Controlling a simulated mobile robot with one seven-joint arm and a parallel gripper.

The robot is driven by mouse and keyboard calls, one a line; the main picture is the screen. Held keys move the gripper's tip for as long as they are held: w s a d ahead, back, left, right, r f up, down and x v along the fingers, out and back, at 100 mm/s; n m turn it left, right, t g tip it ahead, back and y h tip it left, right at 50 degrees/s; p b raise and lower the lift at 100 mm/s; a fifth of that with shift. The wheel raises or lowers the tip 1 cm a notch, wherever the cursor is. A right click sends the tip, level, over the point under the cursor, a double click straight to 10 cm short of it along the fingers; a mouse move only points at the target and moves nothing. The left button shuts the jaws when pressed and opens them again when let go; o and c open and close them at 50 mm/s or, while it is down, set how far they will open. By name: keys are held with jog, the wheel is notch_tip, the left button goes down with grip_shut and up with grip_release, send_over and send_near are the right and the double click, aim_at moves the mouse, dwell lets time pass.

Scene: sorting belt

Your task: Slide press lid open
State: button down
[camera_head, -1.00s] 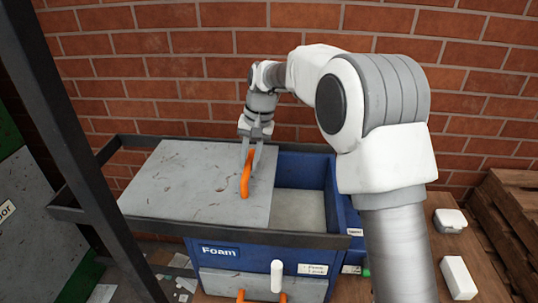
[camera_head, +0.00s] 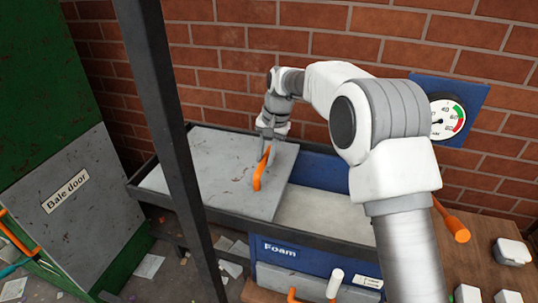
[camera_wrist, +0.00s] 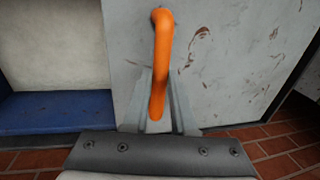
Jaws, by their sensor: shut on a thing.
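The press lid (camera_head: 225,165) is a flat, scuffed grey plate on the dark rails of the blue box labelled Foam (camera_head: 310,253). It sits to the left, overhanging the box, and the box's pale interior (camera_head: 325,215) shows to its right. The lid's orange handle (camera_head: 260,173) stands near its right edge. My gripper (camera_head: 264,150) is shut on this handle. In the wrist view the orange handle (camera_wrist: 161,45) rises between the two grey fingers, with the lid (camera_wrist: 225,60) behind it and the open gap to the left.
A black upright post (camera_head: 175,130) stands in front of the lid's left part. A green machine with a grey bale door (camera_head: 65,200) is at left. A gauge (camera_head: 447,118) is on the wall at right, above an orange lever (camera_head: 455,222). White blocks (camera_head: 511,250) lie at right.

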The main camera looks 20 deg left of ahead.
jog(key=shift+r, duration=0.1)
jog(key=c, duration=0.7)
grip_release()
jog(key=d+r, duration=0.1)
jog(key=r, duration=0.4)
jog(key=d+r, duration=0.1)
jog(key=r, duration=0.5)
jog(key=d+r, duration=0.1)
jog(key=r, duration=0.5)
jog(key=shift+d, duration=0.2)
